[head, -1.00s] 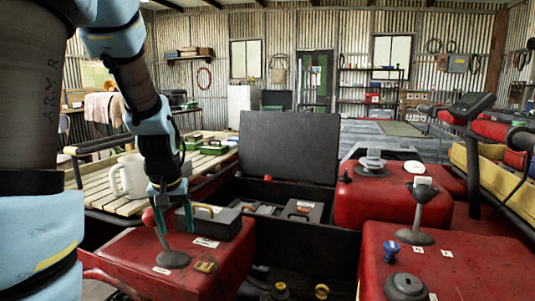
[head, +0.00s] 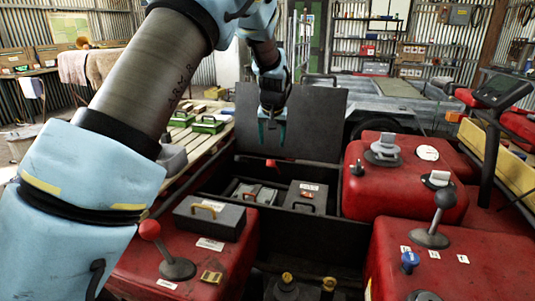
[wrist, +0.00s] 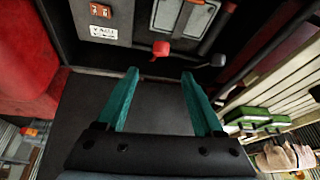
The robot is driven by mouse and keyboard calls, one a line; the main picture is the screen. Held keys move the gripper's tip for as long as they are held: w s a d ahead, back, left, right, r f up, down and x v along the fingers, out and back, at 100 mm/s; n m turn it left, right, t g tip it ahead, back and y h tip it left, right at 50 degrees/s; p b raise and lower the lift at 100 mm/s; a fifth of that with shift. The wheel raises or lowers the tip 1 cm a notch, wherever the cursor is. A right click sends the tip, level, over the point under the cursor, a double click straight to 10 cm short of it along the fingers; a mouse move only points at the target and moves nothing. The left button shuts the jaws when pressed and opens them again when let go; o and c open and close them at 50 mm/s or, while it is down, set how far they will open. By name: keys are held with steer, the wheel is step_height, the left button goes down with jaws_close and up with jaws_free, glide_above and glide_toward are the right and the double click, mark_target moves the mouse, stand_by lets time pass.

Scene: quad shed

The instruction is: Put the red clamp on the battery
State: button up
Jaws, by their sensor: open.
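The red clamp (wrist: 161,48) shows as a red end beside a dark compartment wall in the wrist view. It also shows as a small red shape in the head view (head: 272,163), just below my gripper (head: 272,133). My gripper's two teal fingers (wrist: 160,75) are apart and empty, with the clamp beyond their tips and not touching them. A grey labelled box that looks like the battery (head: 309,190) sits in the black compartment, right of and below the clamp. Its labelled top also shows in the wrist view (wrist: 112,32). Much of the clamp's body is hidden or too small to tell.
The raised black lid (head: 310,115) stands behind my gripper. A red-knobbed lever (head: 150,230) and a grey box with a handle (head: 210,217) are on the left red cover. A black-knobbed lever (head: 444,200) rises on the right. Green boxes (head: 208,125) stand on a slatted bench.

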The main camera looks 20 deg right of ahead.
steer(key=p+x, duration=0.2)
steer(key=x, duration=0.8)
steer(key=shift+p, duration=0.35)
jaws_close()
stand_by(0.9)
